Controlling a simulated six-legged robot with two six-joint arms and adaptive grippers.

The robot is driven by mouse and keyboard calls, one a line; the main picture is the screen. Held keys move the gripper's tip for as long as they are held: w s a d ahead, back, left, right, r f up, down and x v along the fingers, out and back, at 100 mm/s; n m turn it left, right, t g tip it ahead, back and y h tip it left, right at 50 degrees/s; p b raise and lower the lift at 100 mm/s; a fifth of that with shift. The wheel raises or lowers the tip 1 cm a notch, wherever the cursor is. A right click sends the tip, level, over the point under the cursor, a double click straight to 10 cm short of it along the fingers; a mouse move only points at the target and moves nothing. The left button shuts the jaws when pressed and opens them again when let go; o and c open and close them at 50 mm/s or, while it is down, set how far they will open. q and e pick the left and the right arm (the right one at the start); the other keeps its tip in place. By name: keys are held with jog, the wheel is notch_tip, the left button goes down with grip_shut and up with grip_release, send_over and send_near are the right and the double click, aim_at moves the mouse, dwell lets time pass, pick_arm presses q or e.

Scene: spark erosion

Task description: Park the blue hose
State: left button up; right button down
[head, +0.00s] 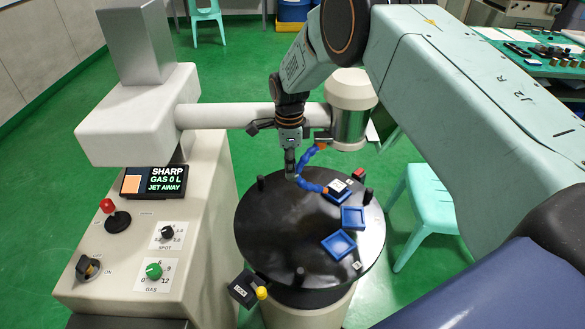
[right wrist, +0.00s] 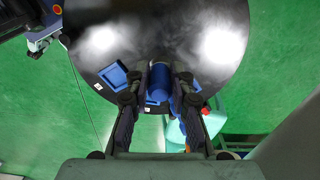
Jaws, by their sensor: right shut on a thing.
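The blue hose (head: 312,186) is a segmented hose with orange ends. It curves from the pale cylindrical head (head: 350,105) down over the round black table (head: 265,215). In the right wrist view, the blue hose (right wrist: 160,82) shows between the two fingers (right wrist: 162,88). My left gripper is not in view.
Two more blue square trays (head: 353,217) (head: 338,244) sit on the black table. A horizontal arm (head: 225,115) crosses above.

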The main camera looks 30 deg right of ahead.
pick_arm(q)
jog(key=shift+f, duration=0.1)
pick_arm(e)
jog(key=shift+w+d, duration=0.15)
jog(key=shift+w, duration=0.05)
jog(key=c, duration=1.6)
grip_release()
jog(key=o, duration=0.4)
jog(key=shift+d+f, duration=0.15)
jog(key=shift+d, duration=0.1)
jog(key=shift+o, duration=0.2)
jog(key=shift+a, duration=0.25)
jog(key=shift+r, duration=0.3)
notch_tip(320, 180, up, 11)
jog(key=shift+f, duration=0.1)
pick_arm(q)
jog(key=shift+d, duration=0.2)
pick_arm(e)
jog(key=shift+d+r, duration=0.2)
jog(key=shift+r, duration=0.1)
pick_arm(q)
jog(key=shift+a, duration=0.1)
pick_arm(e)
jog(key=shift+a, duration=0.15)
